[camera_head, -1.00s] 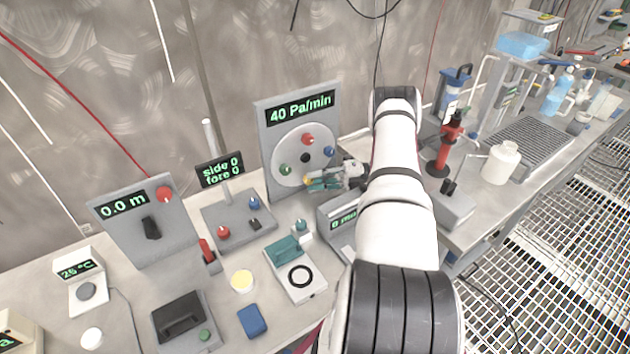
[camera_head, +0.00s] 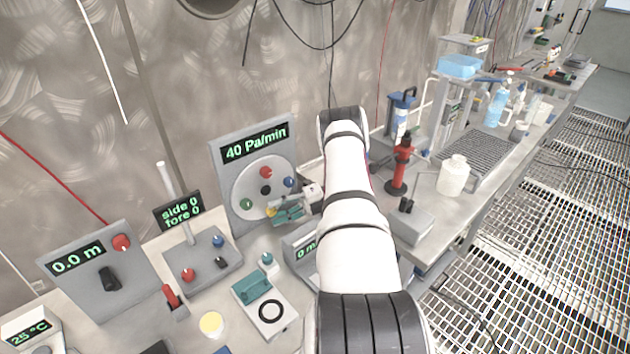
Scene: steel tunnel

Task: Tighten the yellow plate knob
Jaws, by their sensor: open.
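The round pale plate (camera_head: 250,190) stands upright on a grey panel with a display reading 40 Pa/min. It carries a red knob (camera_head: 265,172) at the top, a blue knob (camera_head: 288,182) at the right, a green knob (camera_head: 246,203) at the left and a black hub (camera_head: 265,189). The yellow knob (camera_head: 271,211) is at the lower right of the plate, partly hidden by my gripper. My gripper (camera_head: 280,212), with teal fingers, is open at the yellow knob, coming from the right. Whether the fingers touch the knob cannot be told.
A device with a display (camera_head: 300,250) stands just below my gripper. A side/fore stand (camera_head: 200,265) and a 0.0 m panel (camera_head: 90,275) are to the left. A red burner-like tool (camera_head: 400,165) and a white bottle (camera_head: 453,176) stand right of my arm.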

